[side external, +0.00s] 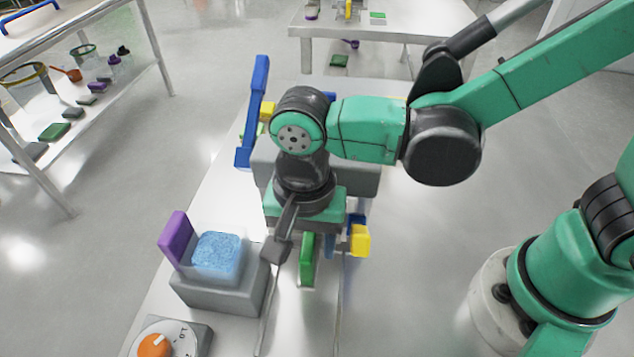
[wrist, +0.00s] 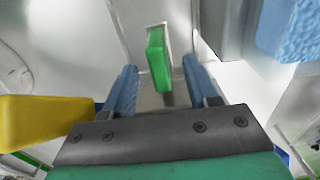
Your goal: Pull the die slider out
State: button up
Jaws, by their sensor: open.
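A green upright bar (wrist: 157,60) stands between the two blue fingers of my gripper (wrist: 160,75) in the wrist view, with a gap on each side. It looks like a handle, possibly of the die slider; no label shows. In the side external view the green bar (side external: 307,262) hangs just below my gripper (side external: 322,243), which points down and is open. My wrist hides much of the grey machine body (side external: 358,176) behind it, and what the bar joins is hidden.
A yellow block (side external: 360,241) is close on the right of my gripper. On the left, a grey base (side external: 222,292) carries a clear box of blue granules (side external: 218,256) and a purple plate (side external: 176,238). An orange knob (side external: 155,346) and a tall blue handle (side external: 258,95) are nearby.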

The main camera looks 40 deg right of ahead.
jog(key=shift+f, duration=1.65)
grip_shut()
